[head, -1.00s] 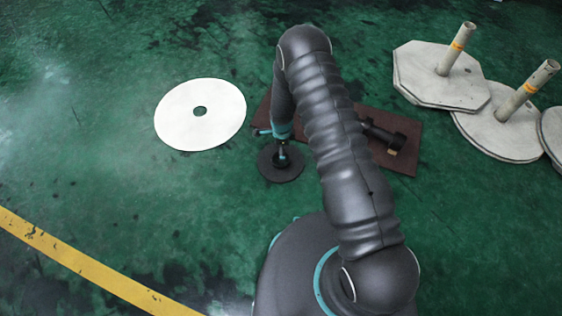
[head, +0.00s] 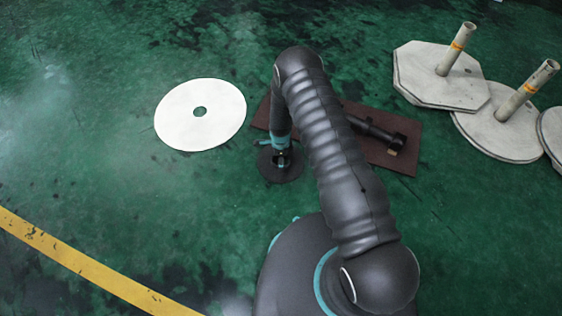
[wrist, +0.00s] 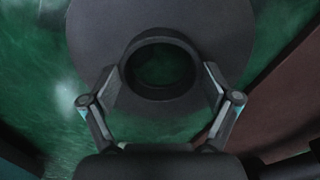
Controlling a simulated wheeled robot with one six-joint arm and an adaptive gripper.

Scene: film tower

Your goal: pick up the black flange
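The black flange (head: 291,174) is a dark round disc on the green floor. In the wrist view the flange (wrist: 235,42) fills the upper middle, with a raised round collar around a central hole that shows green floor. My gripper (head: 281,160) is low over the flange in the head view, hiding part of it. In the wrist view my gripper (wrist: 160,80) has its two fingers apart, one on each side of the collar. The fingertips appear close to the collar's sides, with a narrow gap; contact cannot be made out.
A white disc with a hole (head: 180,118) lies to the left. A dark brown board (head: 402,163) with a black tool-like part (head: 380,133) lies right of the flange, partly behind my arm. Grey plates with upright posts (head: 430,85) stand at upper right.

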